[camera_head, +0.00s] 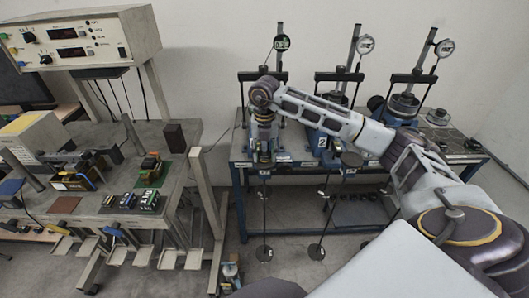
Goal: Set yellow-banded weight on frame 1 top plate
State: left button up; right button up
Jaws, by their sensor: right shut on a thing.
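My right arm reaches in from the right across the blue bench to the leftmost lever frame (282,85), which I take as frame 1. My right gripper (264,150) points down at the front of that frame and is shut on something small. Its wrist and fingers hide most of the held thing, so I cannot make out a yellow band. The frame's top plate is mostly hidden behind the gripper, and I cannot tell whether the held thing touches it. A hanger rod (264,215) hangs below the bench edge under the gripper. My left gripper is out of view.
Two similar lever frames with dial gauges (365,44) (444,48) stand to the right on the bench. Dark discs (438,117) lie at its right end. More weights (358,210) sit low beneath it. A cluttered grey workbench (120,180) stands left, with a gap between.

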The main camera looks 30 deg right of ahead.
jog(key=shift+f, duration=0.3)
dwell(0.5)
jog(key=o, duration=1.1)
jog(key=shift+r, duration=0.15)
jog(key=shift+r+p, duration=1.9)
jog(key=shift+r, duration=1.5)
